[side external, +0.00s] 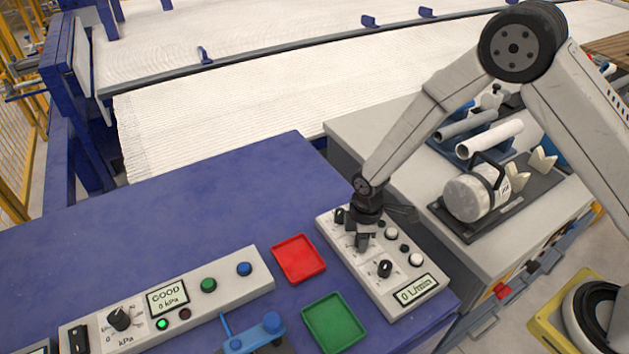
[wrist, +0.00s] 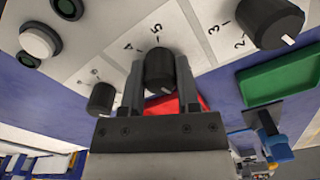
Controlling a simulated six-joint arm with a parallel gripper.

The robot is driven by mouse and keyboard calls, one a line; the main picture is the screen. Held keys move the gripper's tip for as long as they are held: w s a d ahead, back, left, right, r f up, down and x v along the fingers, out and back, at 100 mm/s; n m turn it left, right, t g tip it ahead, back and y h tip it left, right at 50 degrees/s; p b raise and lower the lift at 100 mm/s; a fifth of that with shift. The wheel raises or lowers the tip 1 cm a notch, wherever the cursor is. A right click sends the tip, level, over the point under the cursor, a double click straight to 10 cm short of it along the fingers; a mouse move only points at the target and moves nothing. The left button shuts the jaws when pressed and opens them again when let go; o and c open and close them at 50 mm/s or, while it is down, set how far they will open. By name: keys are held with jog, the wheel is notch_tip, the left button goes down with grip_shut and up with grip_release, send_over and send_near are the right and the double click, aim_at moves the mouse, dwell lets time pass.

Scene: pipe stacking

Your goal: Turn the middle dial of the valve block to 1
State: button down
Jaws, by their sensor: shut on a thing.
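The valve block (side external: 378,293) is a pale panel on the right of the blue table, with black dials in a row and a screen reading 0 L/min. My gripper (side external: 362,242) points down over the middle dial and hides most of it in the side view. In the wrist view the middle dial (wrist: 159,68) is a black knob between the two fingers of my gripper (wrist: 160,82), which is shut on it. A white mark shows on the dial's lower edge, and the numbers 4 and 5 lie beyond it. The number at its pointer cannot be read.
Neighbouring dials stand on both sides, the near one (side external: 385,268) and the far one (side external: 340,215). White and black buttons (side external: 416,260) line the block's right side. A red tray (side external: 299,259) and a green tray (side external: 334,323) lie to the left.

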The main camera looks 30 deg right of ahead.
jog(key=shift+n, duration=1.6)
jog(key=shift+c, duration=1.6)
grip_release()
jog(key=shift+r, duration=0.1)
jog(key=shift+r, duration=3.85)
